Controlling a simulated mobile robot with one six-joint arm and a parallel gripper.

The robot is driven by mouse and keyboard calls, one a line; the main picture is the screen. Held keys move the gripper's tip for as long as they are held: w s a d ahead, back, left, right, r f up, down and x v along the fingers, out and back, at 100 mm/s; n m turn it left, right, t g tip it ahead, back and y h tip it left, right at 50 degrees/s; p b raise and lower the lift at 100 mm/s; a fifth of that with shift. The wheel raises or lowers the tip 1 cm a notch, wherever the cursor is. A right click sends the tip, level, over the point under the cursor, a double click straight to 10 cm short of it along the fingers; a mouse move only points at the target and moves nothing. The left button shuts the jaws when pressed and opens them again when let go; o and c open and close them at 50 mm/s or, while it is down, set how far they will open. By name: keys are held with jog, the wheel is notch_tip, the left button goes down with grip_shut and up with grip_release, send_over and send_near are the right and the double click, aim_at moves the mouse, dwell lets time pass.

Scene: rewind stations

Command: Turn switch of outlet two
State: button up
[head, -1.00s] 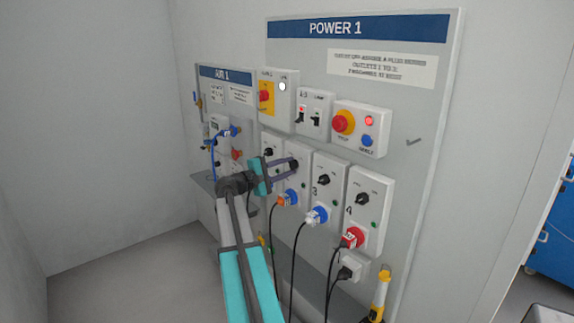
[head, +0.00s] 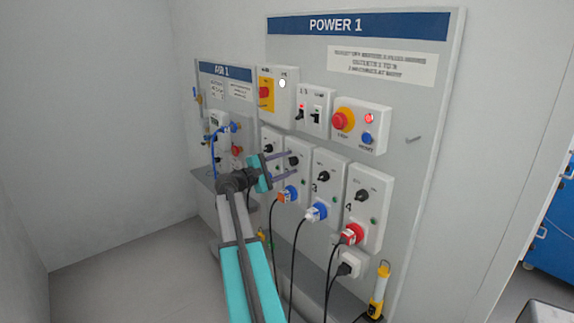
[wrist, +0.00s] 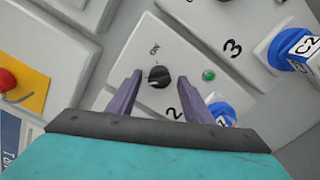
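Outlet two (wrist: 151,50) is a light grey box with a black rotary switch (wrist: 159,76), a green lamp (wrist: 208,75) and a blue socket with a plug (wrist: 221,112). In the head view its switch (head: 292,160) is on the second box from the left in the outlet row. My gripper (wrist: 161,84) is open, with purple fingers either side of the switch in the wrist view. In the head view my gripper (head: 288,163) points at that box. Whether the fingers touch the knob cannot be told. The "ON" mark shows above the knob.
Outlet three (head: 321,180) and outlet four (head: 365,203) stand to the right with plugs and hanging black cables. A red stop button (head: 343,121) sits above. The AIR 1 panel (head: 226,74) is on the left. A yellow lamp-like tool (head: 379,291) hangs low right.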

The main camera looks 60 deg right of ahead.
jog(key=b+v, duration=0.2)
jog(key=v, duration=1.2)
jog(key=shift+b, duration=0.4)
jog(key=shift+d+r, duration=0.1)
